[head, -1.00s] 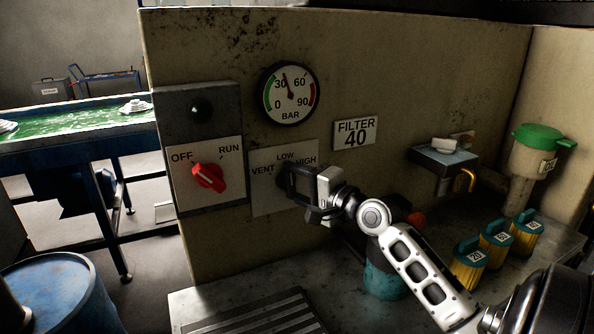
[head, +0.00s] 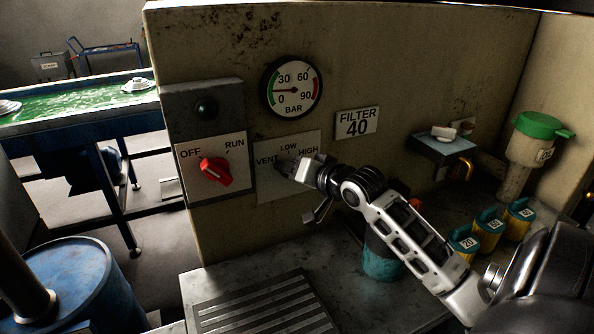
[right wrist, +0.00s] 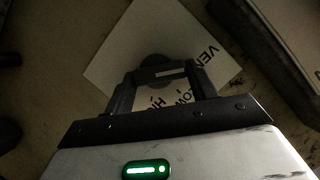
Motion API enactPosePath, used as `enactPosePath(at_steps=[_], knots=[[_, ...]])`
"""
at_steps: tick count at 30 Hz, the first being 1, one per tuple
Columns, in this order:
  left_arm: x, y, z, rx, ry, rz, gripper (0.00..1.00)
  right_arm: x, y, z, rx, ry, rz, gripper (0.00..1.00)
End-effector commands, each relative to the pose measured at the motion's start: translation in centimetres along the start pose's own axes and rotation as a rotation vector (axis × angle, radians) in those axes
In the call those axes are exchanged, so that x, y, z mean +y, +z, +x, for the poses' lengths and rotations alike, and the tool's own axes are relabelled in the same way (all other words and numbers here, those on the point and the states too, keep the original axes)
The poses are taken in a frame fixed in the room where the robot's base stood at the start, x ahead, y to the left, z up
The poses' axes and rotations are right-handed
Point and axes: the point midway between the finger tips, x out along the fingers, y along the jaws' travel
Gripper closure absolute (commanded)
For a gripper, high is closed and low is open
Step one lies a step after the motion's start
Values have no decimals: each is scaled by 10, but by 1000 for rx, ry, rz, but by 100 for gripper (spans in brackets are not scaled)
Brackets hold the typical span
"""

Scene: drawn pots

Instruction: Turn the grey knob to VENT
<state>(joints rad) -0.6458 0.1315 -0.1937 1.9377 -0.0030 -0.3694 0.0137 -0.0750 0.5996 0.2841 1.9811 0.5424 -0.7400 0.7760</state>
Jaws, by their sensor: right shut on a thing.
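The grey knob (right wrist: 154,61) sits on a white plate (head: 275,190) lettered VENT, LOW and HIGH, on the beige wall panel. My right gripper (head: 283,167) is at the knob in the head view, rolled over, and covers most of it. In the right wrist view, my right gripper (right wrist: 165,84) is shut on the knob's grip. A white mark on the grip points to the right of that view, toward the side with VENT and LOW. I cannot tell whether it lines up exactly with VENT. My left gripper is not in view.
A red OFF/RUN switch (head: 216,171) is close left of the plate. A gauge (head: 291,89) above reads low, and a FILTER 40 sign (head: 357,122) hangs to the right. A teal container (head: 381,257) and yellow canisters (head: 487,234) stand on the bench below.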

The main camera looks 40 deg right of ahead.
Motion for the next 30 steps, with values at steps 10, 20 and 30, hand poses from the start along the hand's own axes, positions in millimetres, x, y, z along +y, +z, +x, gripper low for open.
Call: enactPosePath(at_steps=[10, 20, 30], knots=[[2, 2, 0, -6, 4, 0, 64, -1, 0, 0, 1, 41, -100, 66], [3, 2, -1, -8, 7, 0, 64, -1, 0, 0, 1, 45, -110, 66], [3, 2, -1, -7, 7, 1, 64, -1, 0, 0, 0, 44, -108, 22]])
